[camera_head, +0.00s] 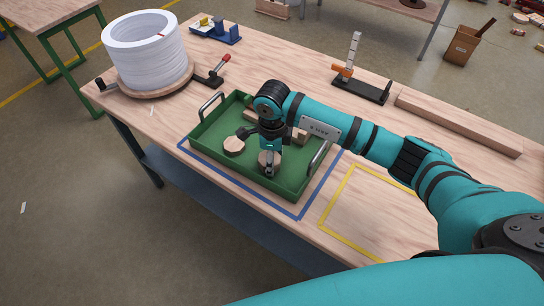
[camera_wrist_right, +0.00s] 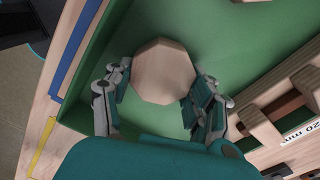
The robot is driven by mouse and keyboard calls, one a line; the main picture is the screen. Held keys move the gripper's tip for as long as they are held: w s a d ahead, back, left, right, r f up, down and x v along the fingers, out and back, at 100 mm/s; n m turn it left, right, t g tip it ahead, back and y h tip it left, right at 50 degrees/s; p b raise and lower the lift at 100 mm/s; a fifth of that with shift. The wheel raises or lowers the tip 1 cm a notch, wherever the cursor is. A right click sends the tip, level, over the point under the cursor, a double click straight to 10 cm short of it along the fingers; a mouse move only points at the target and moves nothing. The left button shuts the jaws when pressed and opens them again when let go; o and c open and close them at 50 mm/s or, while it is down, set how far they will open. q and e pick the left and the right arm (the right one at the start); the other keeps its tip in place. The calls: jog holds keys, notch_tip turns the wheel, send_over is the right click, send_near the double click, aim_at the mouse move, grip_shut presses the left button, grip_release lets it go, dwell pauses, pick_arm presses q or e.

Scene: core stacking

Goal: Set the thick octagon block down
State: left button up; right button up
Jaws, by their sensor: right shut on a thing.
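The thick octagon block (camera_wrist_right: 163,71) is pale wood and sits between the two fingers of my right gripper (camera_wrist_right: 160,98) in the wrist view. In the head view my right gripper (camera_head: 269,172) points down into the green tray (camera_head: 293,191), shut on the block (camera_head: 262,158), which the fingers partly hide. The block is low inside the tray, near its front wall; I cannot tell whether it touches the floor. Another flat octagonal wooden piece (camera_head: 234,146) lies in the tray to the left. My left gripper is not in view.
Wooden parts (camera_wrist_right: 265,125) lie in the tray beside the gripper. The tray has metal handles (camera_head: 211,104) and stands inside a blue taped outline (camera_head: 240,184). A yellow outline (camera_head: 335,195) to the right is empty. A white spool (camera_head: 145,55) and a wooden bar (camera_head: 455,122) stand farther off.

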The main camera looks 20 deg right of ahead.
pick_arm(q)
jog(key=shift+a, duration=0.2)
pick_arm(e)
jog(key=shift+f, duration=0.1)
jog(key=shift+f+b, duration=0.15)
jog(key=shift+b, duration=0.15)
jog(key=o, duration=1.2)
jog(key=shift+c, duration=0.2)
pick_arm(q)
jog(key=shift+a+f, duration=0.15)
pick_arm(e)
jog(key=shift+r, duration=0.2)
jog(key=shift+r+p, duration=0.25)
jog(key=shift+p, duration=0.05)
pick_arm(q)
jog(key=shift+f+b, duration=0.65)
jog(key=shift+b, duration=0.2)
pick_arm(e)
notch_tip(320, 180, up, 12)
jog(key=shift+f, duration=0.15)
